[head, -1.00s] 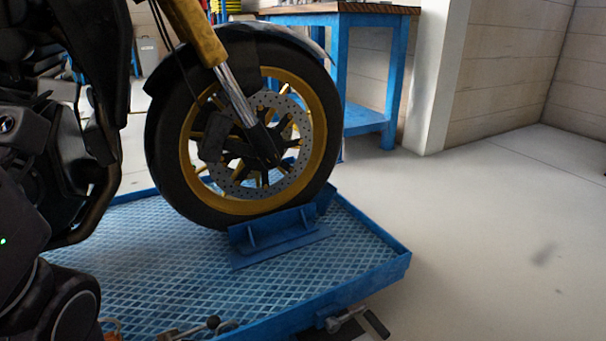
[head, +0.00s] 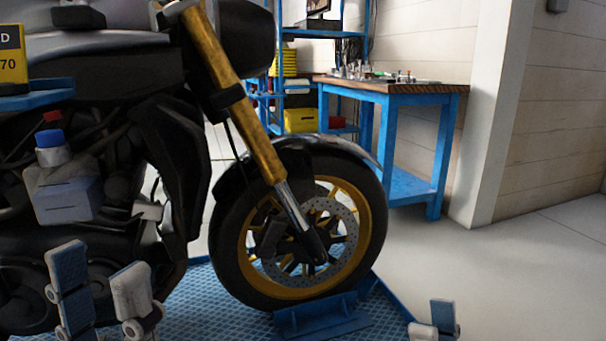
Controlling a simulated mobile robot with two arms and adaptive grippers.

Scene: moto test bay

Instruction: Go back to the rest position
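My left gripper (head: 102,285) is at the lower left of the head view. Its two fingers point up and stand apart with nothing between them. It appears in front of the motorcycle's dark lower body. My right gripper (head: 434,327) shows only its fingertips at the bottom edge, right of the blue wheel chock (head: 322,316). The rest of it is cut off, and I cannot tell how far apart its fingers are. No object shows at these tips.
The motorcycle (head: 172,135) fills the left side, its front wheel (head: 372,225) in the chock on a blue lift platform (head: 200,315). A blue workbench (head: 440,150) stands behind. The floor at right (head: 530,270) is clear.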

